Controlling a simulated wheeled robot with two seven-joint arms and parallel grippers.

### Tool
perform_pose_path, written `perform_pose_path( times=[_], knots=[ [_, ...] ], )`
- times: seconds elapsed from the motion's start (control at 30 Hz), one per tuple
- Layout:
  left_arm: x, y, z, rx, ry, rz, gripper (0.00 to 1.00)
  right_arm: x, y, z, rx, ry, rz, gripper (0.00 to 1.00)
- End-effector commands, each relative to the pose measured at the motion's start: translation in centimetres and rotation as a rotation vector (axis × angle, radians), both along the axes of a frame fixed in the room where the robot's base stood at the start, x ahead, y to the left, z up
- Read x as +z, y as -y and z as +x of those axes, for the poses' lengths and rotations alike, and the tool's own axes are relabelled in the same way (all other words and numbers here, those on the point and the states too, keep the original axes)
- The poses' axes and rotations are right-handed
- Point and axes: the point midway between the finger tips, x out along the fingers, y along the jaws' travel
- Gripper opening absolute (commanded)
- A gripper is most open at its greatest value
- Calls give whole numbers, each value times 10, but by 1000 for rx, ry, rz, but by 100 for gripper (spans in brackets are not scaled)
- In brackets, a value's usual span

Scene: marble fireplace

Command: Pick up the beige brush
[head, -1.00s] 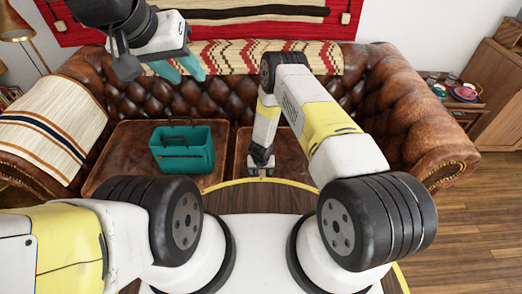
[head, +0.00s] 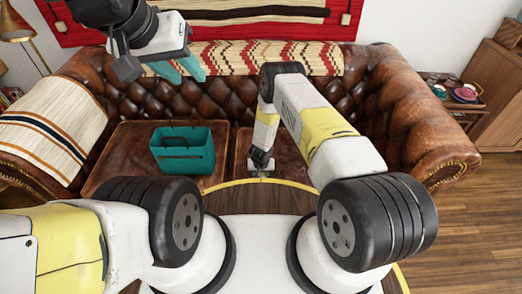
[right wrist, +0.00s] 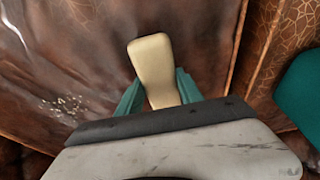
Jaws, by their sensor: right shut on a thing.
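The beige brush (right wrist: 152,68) is in the right wrist view, its broad pale end reaching past the fingers over brown leather. My right gripper (right wrist: 155,88) has its teal fingers on either side of the brush and is shut on it. In the head view, my right arm reaches down to the sofa seat, and the brush cannot be made out there. My left gripper (head: 180,69) is raised before the sofa back at upper left, with its teal fingers apart and nothing seen between them.
A teal basket (head: 183,160) stands on the seat of the brown leather sofa (head: 420,130), left of my right gripper. It also shows at the right of the right wrist view (right wrist: 302,95). A round wooden table (head: 250,198) with a yellow rim is in front.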

Motion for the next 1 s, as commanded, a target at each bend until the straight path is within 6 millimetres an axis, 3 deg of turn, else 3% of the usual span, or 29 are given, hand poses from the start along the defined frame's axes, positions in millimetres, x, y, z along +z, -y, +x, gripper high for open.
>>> perform_pose_path(
  times=[0.23,0.43,1.0],
  knots=[
    [0,0,0,0,0,0,36,11,-1,0,2,1,-1,0],
    [0,0,0,0,0,0,36,37,-1,1,1,1,1,0],
    [0,0,0,0,0,0,36,48,0,-135,2,-3,0,0]
  ],
)
